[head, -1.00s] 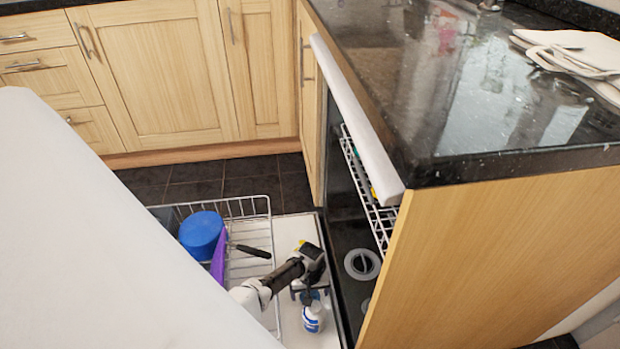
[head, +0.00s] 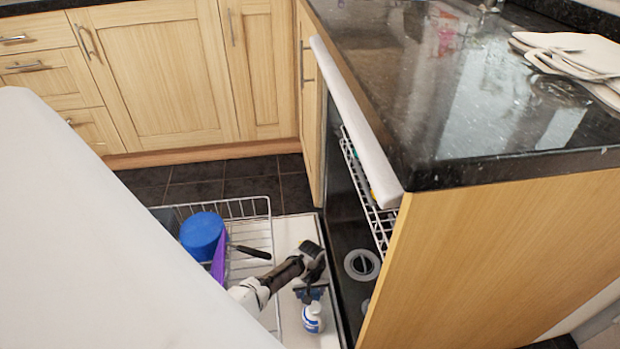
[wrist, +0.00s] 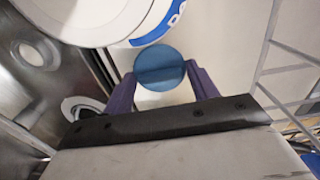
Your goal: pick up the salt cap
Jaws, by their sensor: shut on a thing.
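The salt cap (wrist: 160,67) is a blue disc with a raised bar across its middle. In the wrist view it sits between the two purple fingers of my gripper (wrist: 161,72), which is shut on it. In the head view my gripper (head: 312,291) is low over the pale surface of the lowered dishwasher door, just behind a white bottle with a blue label (head: 312,318). I cannot make out the cap clearly there. The bottle is close beyond the fingers in the wrist view (wrist: 90,20).
A wire rack (head: 258,237) with a blue bowl (head: 202,234) and a purple item (head: 218,258) stands left of my gripper. The granite worktop (head: 430,80) overhangs above.

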